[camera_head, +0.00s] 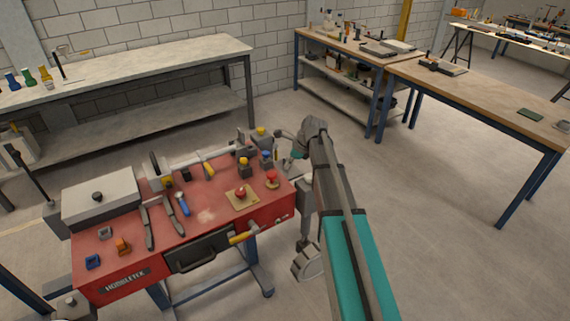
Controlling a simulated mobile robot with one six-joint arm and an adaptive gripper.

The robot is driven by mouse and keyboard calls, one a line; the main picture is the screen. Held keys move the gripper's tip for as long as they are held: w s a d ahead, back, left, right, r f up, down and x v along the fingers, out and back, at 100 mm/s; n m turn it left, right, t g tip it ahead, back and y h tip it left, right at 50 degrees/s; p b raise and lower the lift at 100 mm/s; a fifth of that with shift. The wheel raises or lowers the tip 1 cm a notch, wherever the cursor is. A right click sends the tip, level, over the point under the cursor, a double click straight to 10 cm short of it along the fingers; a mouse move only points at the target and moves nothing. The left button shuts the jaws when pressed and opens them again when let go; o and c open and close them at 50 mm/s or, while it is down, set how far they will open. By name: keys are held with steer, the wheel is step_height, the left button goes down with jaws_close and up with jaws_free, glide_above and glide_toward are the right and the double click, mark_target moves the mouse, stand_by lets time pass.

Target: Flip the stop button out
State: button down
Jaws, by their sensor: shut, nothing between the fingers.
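The picture does not make clear which one is the stop button, or whether either is pressed in. My arm comes up from the bottom, right of the table, and bends at its top. My gripper (297,152) is small there, partly hidden by the arm, just beyond the table's right end. It is shut, empty and apart from both red buttons.
The red table (205,217) also carries a grey lidded box (100,196), several hand tools, and yellow and blue-topped knobs behind the buttons. A yellow handle (242,237) sticks out in front. Workbenches stand behind (150,62) and at right (490,95). The floor at right is clear.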

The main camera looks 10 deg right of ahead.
steer(key=shift+p+v, duration=0.55)
steer(key=shift+v, duration=0.4)
steer(key=s+a+f+n+g+h, duration=0.1)
steer(key=s+a+n+h, duration=0.1)
steer(key=s+n, duration=0.9)
steer(key=s+a+f+n+g+h, duration=0.1)
steer(key=s+a+n, duration=0.3)
steer(key=s+n, duration=0.8)
steer(key=shift+s+h, duration=0.9)
steer(key=shift+s, duration=0.9)
